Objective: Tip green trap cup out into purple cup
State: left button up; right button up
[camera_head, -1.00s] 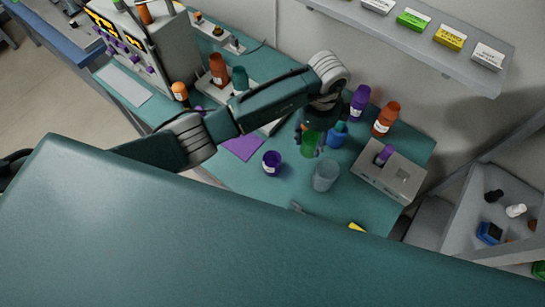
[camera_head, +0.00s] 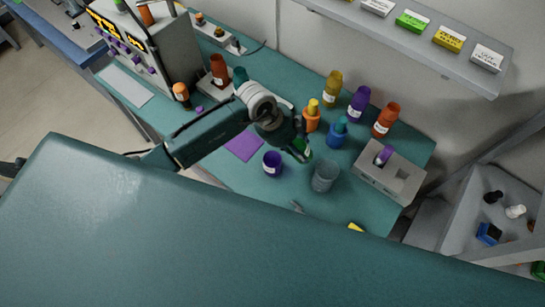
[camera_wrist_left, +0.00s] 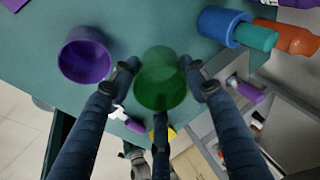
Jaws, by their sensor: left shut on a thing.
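The green trap cup (camera_head: 305,155) is held by my left gripper (camera_head: 297,148), partly hidden by its fingers in the head view. In the left wrist view the green cup (camera_wrist_left: 160,84) sits between the two dark fingers of the gripper (camera_wrist_left: 158,74), which are shut on it. The purple cup (camera_head: 272,164) stands upright on the bench, just left of the green cup and apart from it. It also shows in the left wrist view (camera_wrist_left: 84,58), left of the gripper.
A purple mat (camera_head: 243,145) lies flat to the left.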

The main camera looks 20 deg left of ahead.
aim_at(289, 150)
pick_arm(q)
jog(key=shift+s+a+r+h, duration=0.3)
jog(key=shift+a+r+h, duration=0.15)
jog(key=shift+a, duration=0.2)
jog(key=shift+s+a+t+h, duration=0.25)
jog(key=shift+a+t+h, duration=0.05)
jog(key=shift+h, duration=0.15)
jog(key=shift+s+a+r+h, duration=0.2)
jog(key=shift+h, duration=0.2)
jog(key=shift+a+r+t+h, duration=0.25)
jog(key=shift+t+h, duration=0.35)
jog(key=shift+h, duration=0.2)
jog(key=shift+a, duration=0.15)
jog(key=shift+s+r+h, duration=0.1)
jog(key=shift+h, duration=0.3)
pick_arm(e)
jog(key=shift+s, duration=0.1)
jog(key=shift+a, duration=0.15)
